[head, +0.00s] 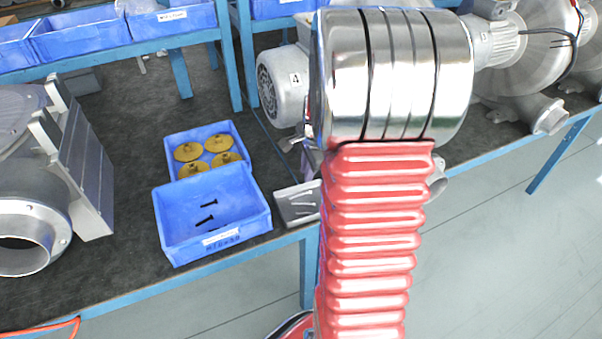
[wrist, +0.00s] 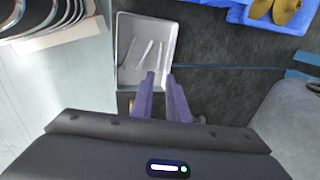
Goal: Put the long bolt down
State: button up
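Several slender light-metal pieces that look like bolts lie in a small grey tray (wrist: 168,28). One is a long piece (wrist: 144,54) in the middle; I cannot tell for sure which is the long bolt. My gripper (wrist: 161,76) is over the near edge of the tray in the wrist view. Its two purple fingers are apart, with nothing seen between them. In the head view the tray (head: 284,191) is at the bench's front edge, partly hidden by my arm, and the gripper is hidden there.
A blue bin (head: 178,226) with two dark bolts (head: 208,203) stands left of the tray. Behind it is a blue bin (head: 172,143) with yellow discs (head: 188,151). A grey motor (head: 278,84) is behind my arm. A large grey housing (head: 84,165) stands at left.

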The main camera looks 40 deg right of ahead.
jog(key=s+a+r+n+t, duration=0.1)
jog(key=a+r+n, duration=0.45)
jog(key=a, duration=0.25)
jog(key=s+a+r+n, duration=0.2)
jog(key=a+r+n, duration=0.35)
jog(key=a, duration=0.35)
jog(key=s+a+r+n+t, duration=0.1)
jog(key=s+a+r+n, duration=0.1)
jog(key=s+a+n, duration=0.3)
jog(key=s+a+r+n+y, duration=0.1)
jog(key=s+a+r+n, duration=0.2)
jog(key=s+a+n, duration=0.2)
jog(key=s+a, duration=0.1)
jog(key=a, duration=0.2)
jog(key=shift+r+n+t, duration=0.3)
jog(key=shift+n+t, duration=0.1)
jog(key=shift+s, duration=0.1)
